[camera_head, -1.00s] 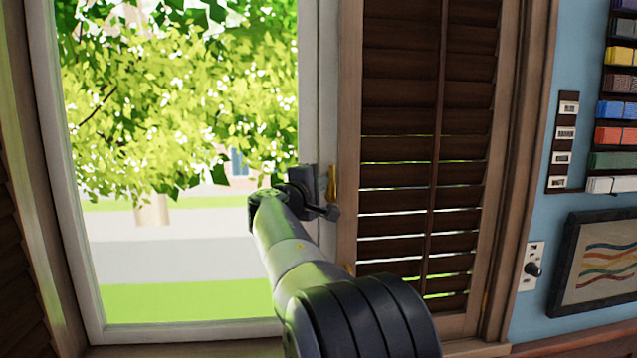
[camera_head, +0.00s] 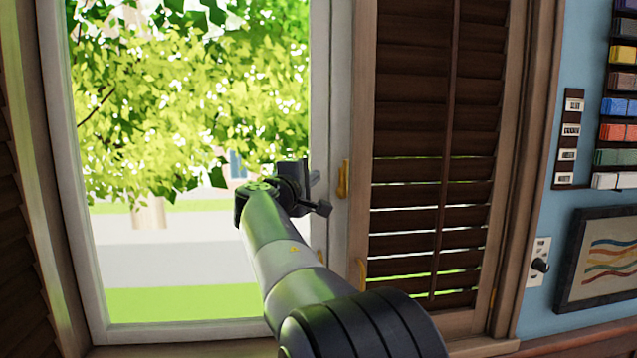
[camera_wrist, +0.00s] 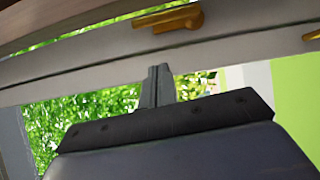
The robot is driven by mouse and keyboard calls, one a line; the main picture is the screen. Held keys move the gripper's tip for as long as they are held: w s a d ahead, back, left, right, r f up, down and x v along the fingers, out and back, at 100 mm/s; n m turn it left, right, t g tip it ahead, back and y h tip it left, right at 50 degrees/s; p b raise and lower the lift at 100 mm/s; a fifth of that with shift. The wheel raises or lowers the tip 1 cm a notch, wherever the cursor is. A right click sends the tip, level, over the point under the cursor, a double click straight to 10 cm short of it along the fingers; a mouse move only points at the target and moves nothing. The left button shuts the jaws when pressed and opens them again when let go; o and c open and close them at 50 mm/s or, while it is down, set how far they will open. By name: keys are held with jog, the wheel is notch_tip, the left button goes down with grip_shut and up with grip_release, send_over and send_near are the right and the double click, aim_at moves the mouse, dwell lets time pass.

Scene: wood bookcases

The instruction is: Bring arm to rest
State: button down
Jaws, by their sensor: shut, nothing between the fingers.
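My gripper (camera_wrist: 157,86) shows in the wrist view as two narrow grey fingers pressed together, with nothing between them. In the head view my arm reaches up and forward from the bottom right of centre toward the window, and the gripper end is partly hidden behind the wrist. The fingers point toward the white window frame (camera_wrist: 75,70), where a brass handle (camera_wrist: 168,20) sits just beyond them. In the head view the brass handle (camera_head: 343,180) is right of the wrist, apart from it.
A brown louvred shutter (camera_head: 435,130) stands right of the window. Further right on the blue wall are a framed picture (camera_head: 605,258), a switch plate (camera_head: 540,263), small labels (camera_head: 568,140) and a rack of coloured blocks (camera_head: 620,107). Another brass piece (camera_wrist: 311,34) is at the wrist view's right.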

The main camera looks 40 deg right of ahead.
jog(key=b+v, duration=0.2)
jog(key=v, duration=0.6)
jog(key=shift+s+d+r, duration=0.2)
jog(key=shift+s+d, duration=0.05)
jog(key=shift+s, duration=0.15)
